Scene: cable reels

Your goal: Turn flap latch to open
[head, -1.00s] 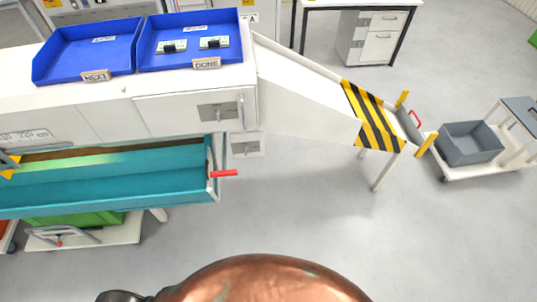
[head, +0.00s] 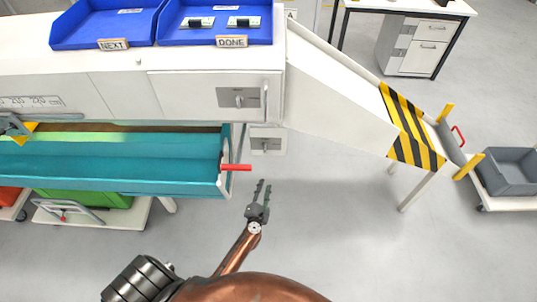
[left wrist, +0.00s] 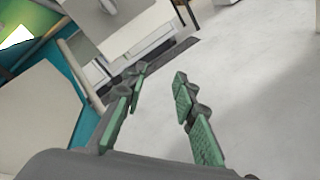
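A grey plate with a small turn latch (head: 238,97) is on the white front panel at the bench's right end. A second grey box with a similar knob (head: 266,142) sits lower, just right of the teal trough. A red lever (head: 236,167) sticks out to the right at the trough's end. Which of these is the flap latch I cannot tell for sure. My left gripper (head: 263,186) is below and right of the red lever, touching nothing visible. In the left wrist view its green-padded fingers (left wrist: 162,71) are apart and empty. My right gripper is not visible.
The teal trough (head: 110,177) runs along under the bench. Blue trays labelled NEXT (head: 100,30) and DONE (head: 205,38) stand on top. A white chute (head: 345,90) with a striped end slopes down to the right. The floor (head: 330,225) right of my gripper is clear.

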